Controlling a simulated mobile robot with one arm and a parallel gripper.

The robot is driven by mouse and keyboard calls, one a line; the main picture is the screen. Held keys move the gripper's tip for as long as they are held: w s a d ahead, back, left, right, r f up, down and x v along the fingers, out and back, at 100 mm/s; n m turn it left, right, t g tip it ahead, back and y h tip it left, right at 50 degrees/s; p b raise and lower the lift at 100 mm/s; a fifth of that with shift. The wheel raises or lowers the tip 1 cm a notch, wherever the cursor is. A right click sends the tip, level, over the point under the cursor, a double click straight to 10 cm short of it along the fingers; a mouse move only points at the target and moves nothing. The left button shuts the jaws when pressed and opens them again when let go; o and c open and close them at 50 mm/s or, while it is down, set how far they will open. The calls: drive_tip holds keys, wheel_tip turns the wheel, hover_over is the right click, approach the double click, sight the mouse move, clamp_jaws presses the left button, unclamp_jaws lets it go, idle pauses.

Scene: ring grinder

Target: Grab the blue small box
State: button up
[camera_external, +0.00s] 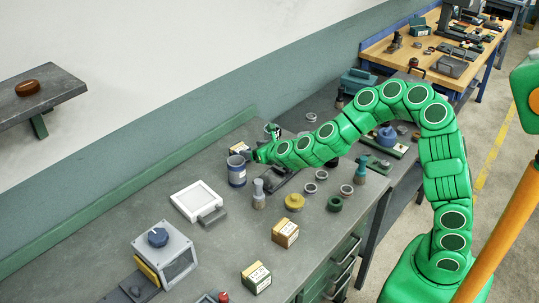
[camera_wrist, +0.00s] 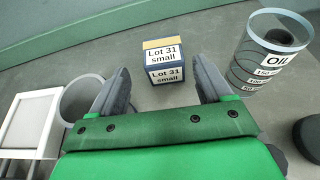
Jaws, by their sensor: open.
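The blue small box (camera_wrist: 166,72) stands upright on the bench in the wrist view, blue with a tan top band and white labels reading "Lot 31 small". In the external view a box (camera_external: 239,148) with a tan and white top shows just beyond my gripper (camera_external: 256,155), its lower part partly hidden. In the wrist view my gripper (camera_wrist: 162,76) is open, with one dark finger to the left and one to the right of the box's near side.
A clear oil beaker (camera_wrist: 270,55) stands close right of the box. A round jar (camera_wrist: 82,97) and a white frame (camera_wrist: 27,122) are to the left.

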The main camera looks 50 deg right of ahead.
sight(241, 148)
drive_tip(key=shift+f+x, duration=0.25)
drive_tip(key=shift+x, duration=2.95)
drive_tip(key=shift+w+d+f, duration=0.15)
drive_tip(key=shift+w+f, duration=0.15)
drive_tip(key=shift+w, duration=0.3)
drive_tip(key=c, duration=1)
